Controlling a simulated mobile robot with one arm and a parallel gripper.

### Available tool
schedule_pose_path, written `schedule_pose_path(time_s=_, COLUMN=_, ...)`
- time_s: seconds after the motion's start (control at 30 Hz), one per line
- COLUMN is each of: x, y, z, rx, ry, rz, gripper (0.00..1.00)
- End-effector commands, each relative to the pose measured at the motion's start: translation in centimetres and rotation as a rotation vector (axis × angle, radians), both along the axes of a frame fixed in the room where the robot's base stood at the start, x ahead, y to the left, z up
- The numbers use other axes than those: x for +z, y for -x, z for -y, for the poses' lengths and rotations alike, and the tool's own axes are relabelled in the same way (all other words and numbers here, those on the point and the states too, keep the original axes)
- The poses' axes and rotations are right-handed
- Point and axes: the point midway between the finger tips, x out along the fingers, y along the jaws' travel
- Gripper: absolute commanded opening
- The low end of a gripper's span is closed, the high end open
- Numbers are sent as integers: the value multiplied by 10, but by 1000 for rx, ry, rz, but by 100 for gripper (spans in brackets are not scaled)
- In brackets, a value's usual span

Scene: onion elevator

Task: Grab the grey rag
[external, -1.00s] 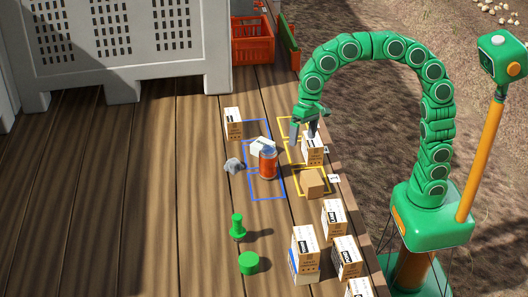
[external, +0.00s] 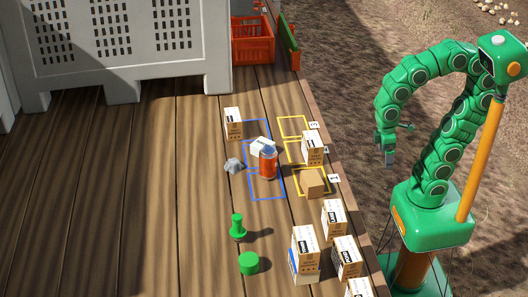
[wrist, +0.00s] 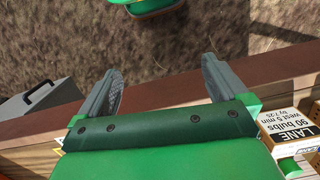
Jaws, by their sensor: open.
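The grey rag (external: 234,166) is a small crumpled lump on the wooden deck in the external view. My gripper (external: 398,148) is far to the right of the rag, beyond the deck's edge and over bare ground. In the wrist view its two fingers (wrist: 161,78) are spread wide with nothing between them. The rag does not show in the wrist view.
Cardboard boxes (external: 305,254) stand along the deck's right side. Another box (external: 312,147) stands in the yellow outlined squares. A green peg-like piece (external: 237,227) and green cylinder (external: 248,263) are at the front.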

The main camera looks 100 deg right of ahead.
Motion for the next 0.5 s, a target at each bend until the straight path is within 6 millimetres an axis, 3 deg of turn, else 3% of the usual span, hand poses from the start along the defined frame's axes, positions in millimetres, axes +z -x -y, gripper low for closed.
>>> schedule_pose_path(time_s=0.1, x=-10, y=27, z=3, rx=55, ry=9, rz=-18, gripper=100)
schedule_pose_path(time_s=0.2, x=-17, y=43, z=4, rx=87, ry=11, rz=-33, gripper=100)
schedule_pose_path(time_s=0.4, x=-21, y=52, z=5, rx=108, ry=13, rz=-39, gripper=100)
schedule_pose_path(time_s=0.5, x=-21, y=51, z=5, rx=108, ry=13, rz=-39, gripper=94)
